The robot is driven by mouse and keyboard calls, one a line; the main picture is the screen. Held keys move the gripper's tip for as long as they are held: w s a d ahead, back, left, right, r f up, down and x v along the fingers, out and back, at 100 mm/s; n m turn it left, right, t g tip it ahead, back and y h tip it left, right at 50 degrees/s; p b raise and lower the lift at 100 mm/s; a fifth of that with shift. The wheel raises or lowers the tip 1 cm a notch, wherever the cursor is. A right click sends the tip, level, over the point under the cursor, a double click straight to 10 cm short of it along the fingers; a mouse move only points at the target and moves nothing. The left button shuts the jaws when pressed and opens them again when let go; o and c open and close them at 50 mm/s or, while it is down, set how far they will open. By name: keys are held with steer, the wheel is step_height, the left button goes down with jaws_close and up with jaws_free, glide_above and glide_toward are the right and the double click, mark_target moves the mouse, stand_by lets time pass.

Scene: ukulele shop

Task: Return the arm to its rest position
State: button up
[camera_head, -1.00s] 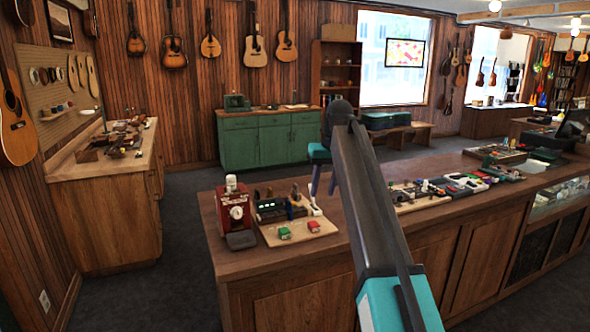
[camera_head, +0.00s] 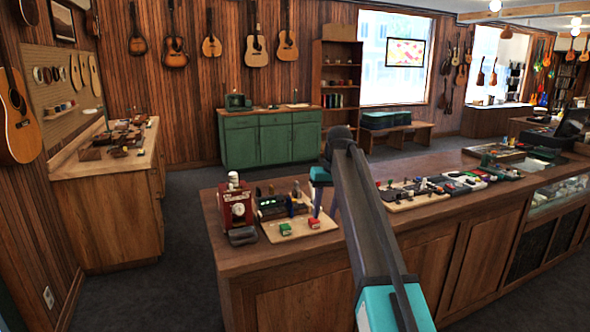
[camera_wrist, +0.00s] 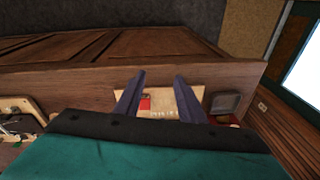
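My arm reaches up and away over the shop counter (camera_head: 290,258) in the head view. My gripper (camera_head: 317,212) hangs at its far end, over or beside the right edge of a pale board (camera_head: 274,238). In the wrist view, the two dark fingers of my gripper (camera_wrist: 160,76) stand apart with nothing held between them. A red block (camera_wrist: 144,103) on the pale board shows in the gap, beyond the fingers. Part of the counter behind my arm is hidden.
A red box with a dial (camera_head: 236,210) stands left of the board. A tray of small items (camera_head: 415,194) lies right of my arm. A glass display case (camera_head: 560,196) is at far right. Open floor (camera_head: 188,215) separates the counter from the left workbench (camera_head: 104,166).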

steer(key=s+d+f+g, duration=0.15)
steer(key=s+f, duration=0.45)
steer(key=f, duration=0.8)
steer(key=s+d+f+g, duration=0.15)
steer(key=s+f, duration=0.45)
steer(key=f, duration=0.8)
steer(key=s+d+f+g, duration=0.15)
steer(key=s+f, duration=0.55)
steer(key=f, duration=0.7)
steer(key=s+d+f, duration=0.1)
steer(key=s+f, duration=0.6)
steer(key=s, duration=0.6)
steer(key=s+f+m+g+h, duration=0.1)
steer(key=s+f, duration=0.6)
steer(key=s, duration=0.6)
steer(key=s+d+f+m+g, duration=0.1)
steer(key=s+f, duration=0.6)
steer(key=s, duration=0.6)
steer(key=shift+s+d, duration=0.35)
